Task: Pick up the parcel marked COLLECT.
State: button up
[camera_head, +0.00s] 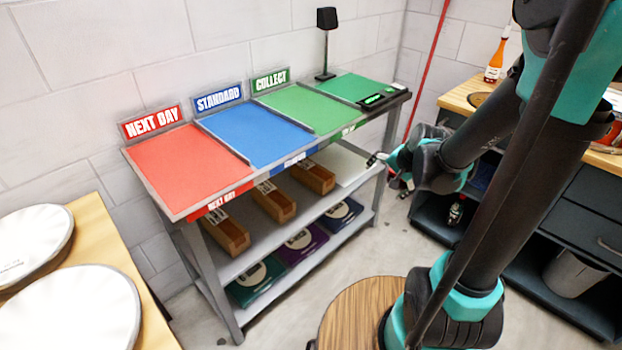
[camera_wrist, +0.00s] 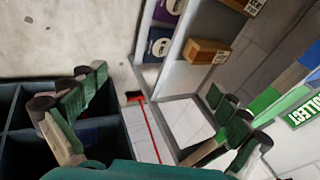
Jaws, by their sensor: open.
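No parcel that I can read as marked COLLECT shows in either view. A green sign reading COLLECT (camera_head: 270,80) stands behind the green section (camera_head: 300,108) of the sorting bench, and part of it shows in the wrist view (camera_wrist: 304,110). A flat black item (camera_head: 382,99) with a green label lies at the bench's right end; its lettering is too small to read. My gripper (camera_head: 378,160) is beside the bench's right end, near the middle shelf. In the wrist view its fingers (camera_wrist: 150,118) are spread wide with nothing between them.
Labelled wooden boxes (camera_head: 313,177) stand on the middle shelf, with bare shelf (camera_head: 345,163) to their right. Dark flat packages (camera_head: 340,214) lie on the bottom shelf. A dark cabinet (camera_head: 565,225) stands right.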

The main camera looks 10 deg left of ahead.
jog(key=w+a+f+m+y, duration=0.25)
jog(key=w+a+m, duration=0.25)
jog(key=w, duration=0.6)
jog(key=m+t+y, duration=0.2)
jog(key=m+y, duration=0.2)
jog(key=m, duration=0.9)
send_near(315, 170)
jog(key=x, duration=1.2)
jog(key=shift+w+a, duration=0.1)
jog(key=shift+w, duration=0.1)
jog(key=shift+c, duration=0.2)
jog(key=c, duration=1.9)
